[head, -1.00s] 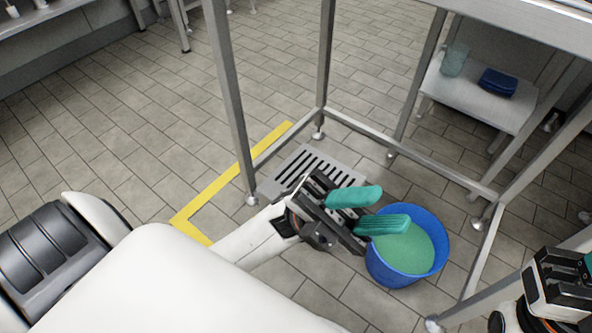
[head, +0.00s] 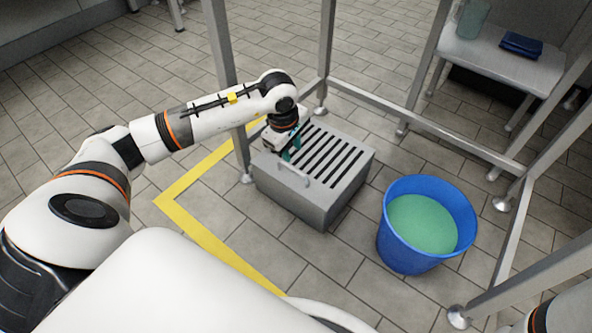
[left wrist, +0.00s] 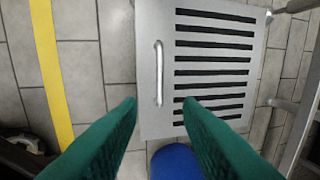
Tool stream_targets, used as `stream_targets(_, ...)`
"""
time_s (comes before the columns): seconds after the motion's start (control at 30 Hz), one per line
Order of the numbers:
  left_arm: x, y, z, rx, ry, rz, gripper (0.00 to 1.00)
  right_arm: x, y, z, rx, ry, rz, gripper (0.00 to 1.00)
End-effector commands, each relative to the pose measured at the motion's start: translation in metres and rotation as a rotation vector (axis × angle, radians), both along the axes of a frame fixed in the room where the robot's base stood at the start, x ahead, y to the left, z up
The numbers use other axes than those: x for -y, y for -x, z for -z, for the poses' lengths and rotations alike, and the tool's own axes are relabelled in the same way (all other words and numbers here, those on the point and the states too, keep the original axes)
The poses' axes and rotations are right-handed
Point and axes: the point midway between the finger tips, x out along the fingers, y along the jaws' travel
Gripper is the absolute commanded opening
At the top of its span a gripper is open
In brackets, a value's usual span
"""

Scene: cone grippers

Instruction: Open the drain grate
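The drain grate (head: 330,150) is a grey metal plate with several dark slots, lying flat on top of a low grey box (head: 316,199) on the floor. Its bar handle (head: 294,176) is on the plain strip beside the slots. The handle also shows upright in the left wrist view (left wrist: 158,73). My left gripper (head: 288,155) points down over the grate near the handle, partly hidden by its own wrist. In the left wrist view its green fingers (left wrist: 160,104) are apart with nothing between them, and the handle appears ahead of the gap. My right gripper is out of view.
A blue bucket (head: 385,232) of green liquid stands right of the box. Metal frame legs and rails (head: 425,125) surround the area. Yellow floor tape (head: 205,235) runs along the left. A low bench (head: 490,60) with a blue cloth (head: 522,44) is at the back right.

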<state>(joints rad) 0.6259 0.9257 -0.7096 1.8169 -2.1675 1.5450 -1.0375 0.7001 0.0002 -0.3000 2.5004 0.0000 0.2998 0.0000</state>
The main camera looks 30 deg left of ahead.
Motion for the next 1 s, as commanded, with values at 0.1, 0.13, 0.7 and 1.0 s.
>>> stream_targets(0.1, 0.001, -0.004, 0.033, -0.002, 0.004, -0.001, 0.32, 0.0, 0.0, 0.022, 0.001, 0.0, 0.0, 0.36)
stream_targets(0.13, 0.002, -0.006, 0.039, -0.002, 0.004, -0.001, 0.32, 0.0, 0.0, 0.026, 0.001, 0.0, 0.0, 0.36)
stream_targets(0.7, 0.003, -0.018, 0.093, 0.0, 0.005, -0.001, 0.32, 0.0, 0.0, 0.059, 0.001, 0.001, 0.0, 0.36)
stream_targets(1.0, 0.003, -0.018, 0.093, 0.0, 0.005, -0.001, 0.14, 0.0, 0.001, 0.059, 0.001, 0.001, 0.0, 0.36)
